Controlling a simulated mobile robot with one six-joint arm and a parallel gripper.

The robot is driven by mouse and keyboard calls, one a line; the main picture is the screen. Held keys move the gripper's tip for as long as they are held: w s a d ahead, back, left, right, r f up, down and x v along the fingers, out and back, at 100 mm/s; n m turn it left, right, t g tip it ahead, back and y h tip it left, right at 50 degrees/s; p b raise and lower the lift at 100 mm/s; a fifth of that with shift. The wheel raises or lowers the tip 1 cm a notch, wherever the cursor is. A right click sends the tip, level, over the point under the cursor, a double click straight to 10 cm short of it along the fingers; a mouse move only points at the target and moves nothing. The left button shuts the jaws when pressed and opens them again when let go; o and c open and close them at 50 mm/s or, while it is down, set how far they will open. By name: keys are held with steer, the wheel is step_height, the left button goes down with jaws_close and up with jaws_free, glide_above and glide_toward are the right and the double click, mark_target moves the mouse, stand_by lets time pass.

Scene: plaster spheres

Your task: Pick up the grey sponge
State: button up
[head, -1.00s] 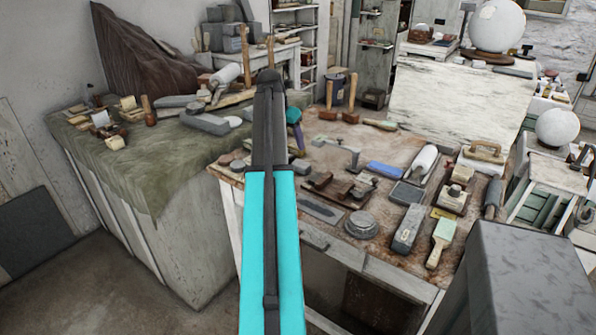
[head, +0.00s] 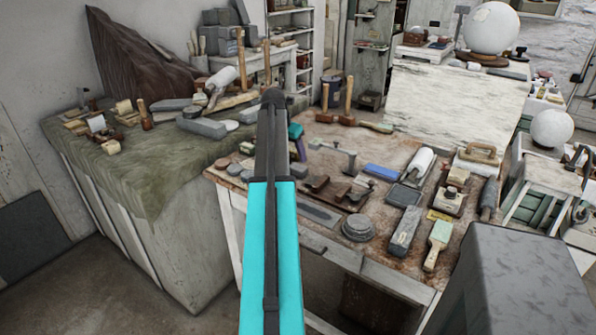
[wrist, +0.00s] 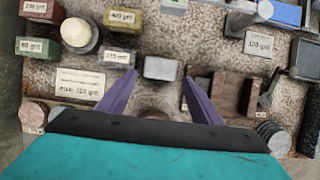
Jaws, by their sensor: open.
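A small light grey block (wrist: 160,68), which looks like the grey sponge, lies on the speckled worktop in the wrist view. My gripper (wrist: 160,77) is open, with one purple finger to the left of the block and one to the right. The fingertips appear close to its sides; I cannot tell whether they are level with it. Nothing is held. In the head view part of my gripper (head: 297,142) shows beyond my arm, over the back left of the workbench (head: 318,232). I cannot make out the block there.
Labelled grit blocks (wrist: 38,48) and a round pale pad (wrist: 76,32) lie left of the grey block. Brown blocks (wrist: 228,92) lie close on its right. A blue block (wrist: 283,12) is at the upper right. The bench is crowded with tools.

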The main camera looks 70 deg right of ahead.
mark_target(297, 168)
steer(key=shift+x, duration=1.5)
steer(key=shift+f, duration=0.1)
steer(key=shift+a+p+x, duration=0.1)
steer(key=shift+p+x, duration=0.3)
steer(key=shift+x, duration=0.85)
steer(key=shift+a+p+x, duration=0.15)
steer(key=shift+p+x, duration=0.25)
steer(key=shift+x, duration=0.85)
steer(key=shift+f, duration=0.1)
steer(key=c, duration=0.7)
